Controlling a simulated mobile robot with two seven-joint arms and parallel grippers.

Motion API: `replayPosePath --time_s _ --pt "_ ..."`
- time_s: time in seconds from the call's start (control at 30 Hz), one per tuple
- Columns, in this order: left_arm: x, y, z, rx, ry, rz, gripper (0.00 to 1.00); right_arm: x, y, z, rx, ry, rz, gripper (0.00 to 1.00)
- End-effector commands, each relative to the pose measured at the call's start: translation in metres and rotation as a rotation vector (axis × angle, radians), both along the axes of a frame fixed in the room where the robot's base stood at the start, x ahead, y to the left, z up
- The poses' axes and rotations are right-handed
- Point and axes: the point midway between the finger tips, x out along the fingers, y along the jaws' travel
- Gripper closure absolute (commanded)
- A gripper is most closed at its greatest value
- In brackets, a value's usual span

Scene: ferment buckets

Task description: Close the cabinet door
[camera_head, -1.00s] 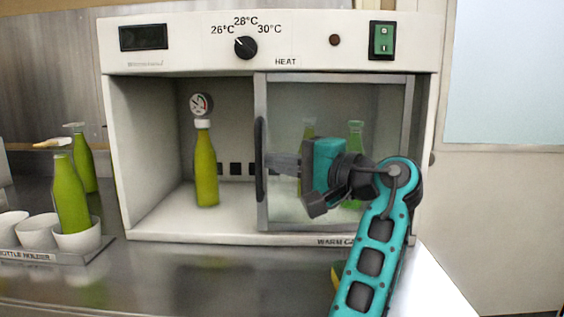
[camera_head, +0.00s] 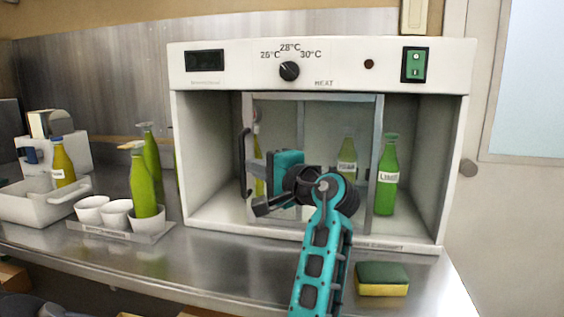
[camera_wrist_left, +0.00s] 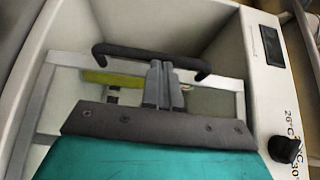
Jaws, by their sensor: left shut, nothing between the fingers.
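The cabinet door (camera_head: 325,120) is a sliding glass pane in a grey frame. It stands near the middle of the white cabinet (camera_head: 200,212), with open gaps to its left and right. Its dark handle (camera_head: 242,165) is on the left frame edge. The handle also crosses the left wrist view (camera_wrist_left: 120,52). My left gripper (camera_head: 257,165) is shut and empty, in front of the door with its fingertips at the handle's right side. In the wrist view the fingertips (camera_wrist_left: 158,68) lie inside the handle's loop; contact is hard to tell. My right gripper is not in view.
A labelled green bottle (camera_head: 387,178) stands in the right gap; other bottles show through the glass. A sponge (camera_head: 382,278) lies on the counter at right front. A bottle holder (camera_head: 125,236) with cups and a white crate (camera_head: 30,208) stand left. The cabinet's left bay is clear.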

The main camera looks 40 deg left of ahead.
Motion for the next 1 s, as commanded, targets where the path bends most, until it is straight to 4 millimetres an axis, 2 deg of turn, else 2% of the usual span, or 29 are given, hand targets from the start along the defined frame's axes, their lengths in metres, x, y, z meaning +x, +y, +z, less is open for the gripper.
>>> replayPosePath --time_s 0.03,0.27,0.5,0.7,1.0 --pt "-0.007 0.013 0.005 0.002 0.001 0.007 1.0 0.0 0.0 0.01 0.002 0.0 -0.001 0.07" --pt "-0.042 0.071 0.007 0.003 0.003 0.008 1.0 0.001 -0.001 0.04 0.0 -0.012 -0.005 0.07" --pt "-0.066 0.112 0.004 0.001 0.002 0.004 1.0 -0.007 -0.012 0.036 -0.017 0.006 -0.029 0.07" --pt "-0.075 0.127 0.002 0.001 0.001 0.001 1.0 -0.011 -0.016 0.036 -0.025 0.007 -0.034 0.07" --pt "-0.078 0.132 0.001 0.002 0.0 0.003 1.0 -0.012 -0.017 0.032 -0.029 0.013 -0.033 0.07"
